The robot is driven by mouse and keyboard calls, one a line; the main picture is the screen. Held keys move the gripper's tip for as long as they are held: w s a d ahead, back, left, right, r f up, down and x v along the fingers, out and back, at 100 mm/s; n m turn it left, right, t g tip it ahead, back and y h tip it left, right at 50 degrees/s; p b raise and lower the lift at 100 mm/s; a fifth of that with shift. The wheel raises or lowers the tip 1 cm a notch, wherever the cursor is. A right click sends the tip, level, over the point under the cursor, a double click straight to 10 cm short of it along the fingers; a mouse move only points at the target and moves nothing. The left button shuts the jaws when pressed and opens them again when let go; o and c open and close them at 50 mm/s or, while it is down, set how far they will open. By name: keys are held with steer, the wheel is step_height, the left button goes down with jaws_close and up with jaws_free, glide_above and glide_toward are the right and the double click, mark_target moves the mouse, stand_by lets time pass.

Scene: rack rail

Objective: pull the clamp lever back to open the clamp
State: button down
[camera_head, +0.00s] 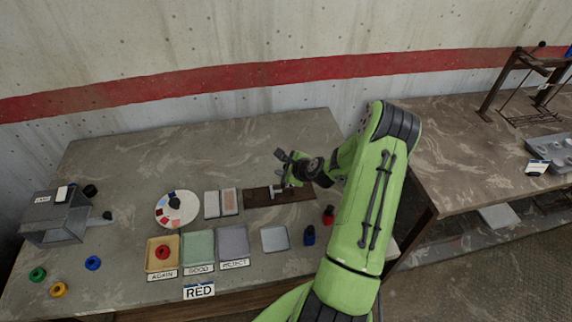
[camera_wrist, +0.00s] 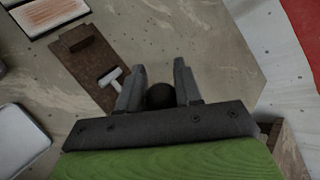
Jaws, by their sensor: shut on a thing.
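The clamp sits on a brown board (camera_head: 252,196), with a pale metal T-shaped piece (camera_wrist: 112,78) on it in the wrist view. My gripper (camera_head: 286,170) is over the right part of the board in the head view. In the wrist view its two fingers stand on either side of a dark round knob (camera_wrist: 160,96), and my gripper (camera_wrist: 159,74) is shut on it. The knob appears to be the end of the clamp lever. The lever's shaft is hidden by my gripper, so its exact angle cannot be told.
A white disc (camera_head: 177,209) with coloured patches and two small panels (camera_head: 221,203) lie left of the board. Coloured trays (camera_head: 199,247) and a metal dish (camera_head: 274,238) are in front. Red (camera_head: 328,214) and blue (camera_head: 309,235) items stand close to my arm. A grey box (camera_head: 55,216) is far left.

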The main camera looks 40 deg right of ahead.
steer(key=shift+d+r, duration=0.1)
steer(key=shift+d, duration=0.05)
steer(key=c, duration=0.8)
jaws_free()
steer(key=v, duration=1.5)
steer(key=shift+s+r, duration=0.15)
steer(key=shift+s, duration=0.15)
